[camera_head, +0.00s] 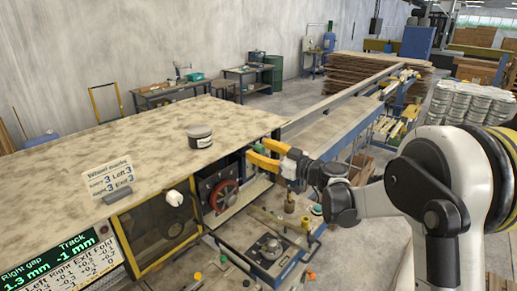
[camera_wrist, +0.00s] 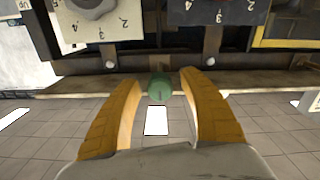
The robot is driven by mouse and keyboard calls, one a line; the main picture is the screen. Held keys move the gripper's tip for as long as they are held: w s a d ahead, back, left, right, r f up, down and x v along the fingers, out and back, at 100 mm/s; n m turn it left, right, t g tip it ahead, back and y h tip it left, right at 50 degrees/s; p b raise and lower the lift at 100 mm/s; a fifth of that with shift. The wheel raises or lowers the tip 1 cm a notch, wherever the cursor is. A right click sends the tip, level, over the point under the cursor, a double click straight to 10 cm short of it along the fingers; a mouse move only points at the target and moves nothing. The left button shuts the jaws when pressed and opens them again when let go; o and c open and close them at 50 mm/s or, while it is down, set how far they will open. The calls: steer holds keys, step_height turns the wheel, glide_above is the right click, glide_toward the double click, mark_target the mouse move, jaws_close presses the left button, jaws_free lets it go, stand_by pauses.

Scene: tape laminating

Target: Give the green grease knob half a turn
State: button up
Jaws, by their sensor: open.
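The green grease knob (camera_wrist: 160,87) is a small, round green knob in the wrist view, below a metal ledge. My gripper (camera_wrist: 160,78) is open, with one yellow finger on each side of the knob. A gap shows between the knob and each finger, so neither seems to touch it. In the head view my gripper (camera_head: 257,153) is at the machine's side, below the wooden top's right edge. A bit of green shows there between the fingers, but the knob is mostly hidden.
Numbered dial plates (camera_wrist: 97,24) sit above the ledge. A lower blue-edged station (camera_head: 268,250) with knobs lies below my gripper.

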steer(key=shift+w+a, duration=0.15)
steer(key=shift+a, duration=0.05)
steer(key=shift+c, duration=0.5)
jaws_close()
steer(key=shift+f+m+b, duration=0.1)
steer(key=shift+m+b, duration=0.2)
